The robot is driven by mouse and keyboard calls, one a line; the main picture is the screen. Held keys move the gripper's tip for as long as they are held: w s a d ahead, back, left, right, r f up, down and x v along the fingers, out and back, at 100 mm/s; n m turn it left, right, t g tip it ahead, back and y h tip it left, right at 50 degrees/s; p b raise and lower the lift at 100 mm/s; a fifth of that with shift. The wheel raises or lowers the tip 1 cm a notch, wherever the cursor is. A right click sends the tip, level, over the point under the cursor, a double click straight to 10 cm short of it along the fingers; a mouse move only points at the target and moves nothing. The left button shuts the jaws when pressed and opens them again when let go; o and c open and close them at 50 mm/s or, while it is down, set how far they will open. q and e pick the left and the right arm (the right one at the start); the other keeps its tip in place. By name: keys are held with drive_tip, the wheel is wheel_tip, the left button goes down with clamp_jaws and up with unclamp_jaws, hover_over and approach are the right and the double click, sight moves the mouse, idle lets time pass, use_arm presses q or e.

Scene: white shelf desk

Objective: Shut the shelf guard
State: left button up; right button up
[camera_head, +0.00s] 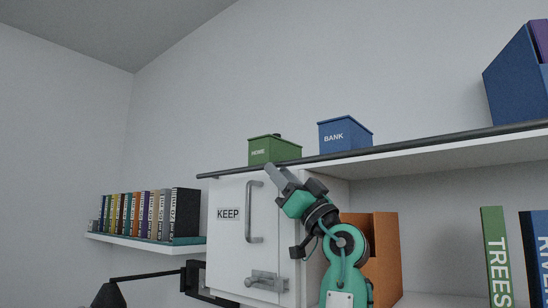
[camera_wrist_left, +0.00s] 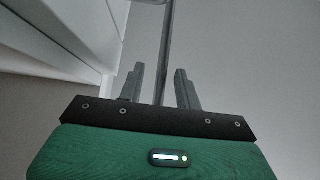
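The dark rail that looks like the shelf guard (camera_head: 440,144) runs along the front edge of the upper shelf, sloping across the head view. My left gripper (camera_head: 275,174) is raised in front of the white cabinet, with its fingertips just at the rail in the picture. In the left wrist view its two fingers (camera_wrist_left: 160,88) stand apart, and a grey bar (camera_wrist_left: 168,40), probably the rail, passes between them in the picture. I cannot tell whether the fingers touch it. My right gripper is not in view.
A green box (camera_head: 272,150) and a blue box (camera_head: 345,135) stand on the upper shelf (camera_head: 450,157). The cabinet door (camera_head: 228,255) marked KEEP has a handle and a latch. An orange holder (camera_head: 387,250) stands behind my arm. Books (camera_head: 150,213) line a shelf at left.

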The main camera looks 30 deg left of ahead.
use_arm(q)
drive_tip(key=x, duration=0.2)
drive_tip(key=shift+s+a+r+p, duration=0.1)
drive_tip(key=shift+s+r+p, duration=0.05)
drive_tip(key=shift+r+p, duration=0.15)
drive_tip(key=shift+a+r, duration=0.15)
drive_tip(key=shift+a, duration=0.2)
clamp_jaws()
